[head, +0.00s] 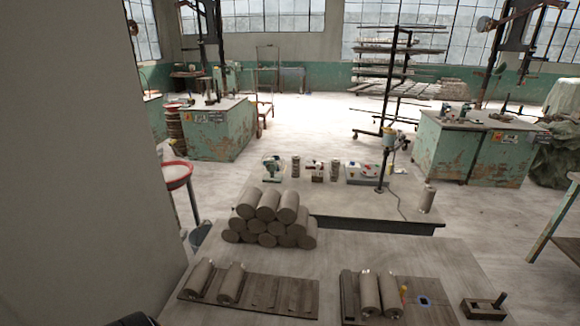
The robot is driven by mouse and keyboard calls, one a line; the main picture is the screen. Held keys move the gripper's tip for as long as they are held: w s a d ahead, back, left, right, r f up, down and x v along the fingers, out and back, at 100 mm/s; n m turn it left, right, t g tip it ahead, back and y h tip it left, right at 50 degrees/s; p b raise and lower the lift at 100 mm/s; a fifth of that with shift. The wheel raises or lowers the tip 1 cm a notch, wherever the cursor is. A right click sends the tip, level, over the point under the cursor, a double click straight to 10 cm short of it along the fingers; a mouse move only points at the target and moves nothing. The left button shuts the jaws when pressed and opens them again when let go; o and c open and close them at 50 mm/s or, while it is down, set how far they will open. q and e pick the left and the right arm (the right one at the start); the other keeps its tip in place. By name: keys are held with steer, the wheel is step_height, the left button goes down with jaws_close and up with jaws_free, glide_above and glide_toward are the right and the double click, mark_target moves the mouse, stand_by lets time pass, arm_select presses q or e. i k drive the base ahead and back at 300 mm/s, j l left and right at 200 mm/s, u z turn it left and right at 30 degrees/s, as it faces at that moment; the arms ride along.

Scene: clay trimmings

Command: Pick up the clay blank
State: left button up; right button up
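Grey clay blanks (268,207) lie on their sides in a stacked pile at the back left of the near table (400,262). Two more cylinders (231,282) lie on a slatted wooden board (265,290) at the front left. Two more (369,292) lie on a second wooden board (417,312) at the front right. One cylinder (427,199) stands upright on the right of the table behind. The frame does not show which blank is meant. Neither gripper shows; only a dark rounded part, seemingly of my arm, is at the bottom left edge.
A small wooden block with a dark peg (485,308) sits at the near table's right front. The table behind (345,199) holds small jars, tools and a post. A large plain grey surface (75,140) fills the left. The near table's middle is clear.

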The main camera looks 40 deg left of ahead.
mark_target(228, 291)
steer(key=u, duration=1.85)
